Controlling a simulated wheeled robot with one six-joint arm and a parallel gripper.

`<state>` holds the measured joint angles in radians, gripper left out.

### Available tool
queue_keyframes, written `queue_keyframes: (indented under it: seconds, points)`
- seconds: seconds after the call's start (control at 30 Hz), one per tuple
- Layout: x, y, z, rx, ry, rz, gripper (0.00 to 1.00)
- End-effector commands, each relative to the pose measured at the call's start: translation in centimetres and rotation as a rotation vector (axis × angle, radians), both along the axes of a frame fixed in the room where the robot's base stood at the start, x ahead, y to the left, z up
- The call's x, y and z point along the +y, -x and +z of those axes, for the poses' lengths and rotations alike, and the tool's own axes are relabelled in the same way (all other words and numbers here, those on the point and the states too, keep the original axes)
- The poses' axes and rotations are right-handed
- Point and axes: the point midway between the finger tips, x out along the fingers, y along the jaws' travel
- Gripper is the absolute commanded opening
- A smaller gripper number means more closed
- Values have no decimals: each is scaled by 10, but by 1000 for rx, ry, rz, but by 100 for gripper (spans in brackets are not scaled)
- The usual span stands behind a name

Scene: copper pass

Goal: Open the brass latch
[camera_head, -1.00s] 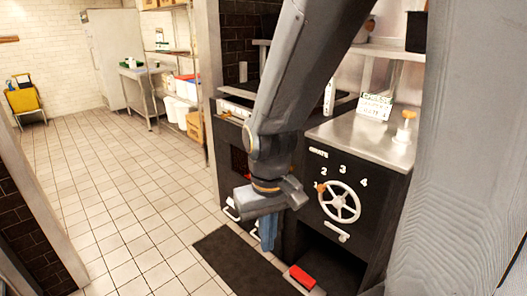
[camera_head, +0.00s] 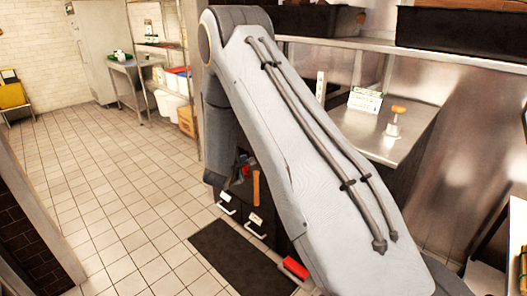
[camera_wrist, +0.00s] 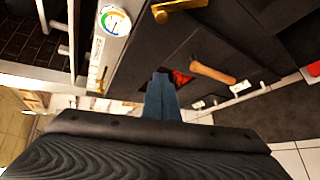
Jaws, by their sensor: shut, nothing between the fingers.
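A brass-coloured bar (camera_wrist: 180,7), which looks like the latch, is at the top edge of the wrist view on a dark panel and is partly cut off. My gripper (camera_wrist: 161,76) shows there as two blue fingers held together, with nothing between them. It is below and slightly left of the brass bar in the picture, apart from it. The fingertips overlap the view of a dark opening with a red glow (camera_wrist: 182,78).
A wooden handle (camera_wrist: 213,73) sticks out right of the fingers. A round dial gauge (camera_wrist: 115,22) is at upper left. In the head view, a dark mat (camera_head: 240,262) and a red block (camera_head: 295,267) lie on the floor. Tiled floor at left is clear.

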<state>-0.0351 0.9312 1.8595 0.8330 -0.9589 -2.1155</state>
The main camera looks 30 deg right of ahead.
Motion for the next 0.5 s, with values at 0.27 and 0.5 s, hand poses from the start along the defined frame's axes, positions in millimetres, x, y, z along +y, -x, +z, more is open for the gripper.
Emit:
queue_keyframes:
  seconds: [0.27, 0.5]
  points:
    - [-25, 0, -8, 50, 218, -45, 0]
    - [-49, -22, -16, 52, 221, -47, 0]
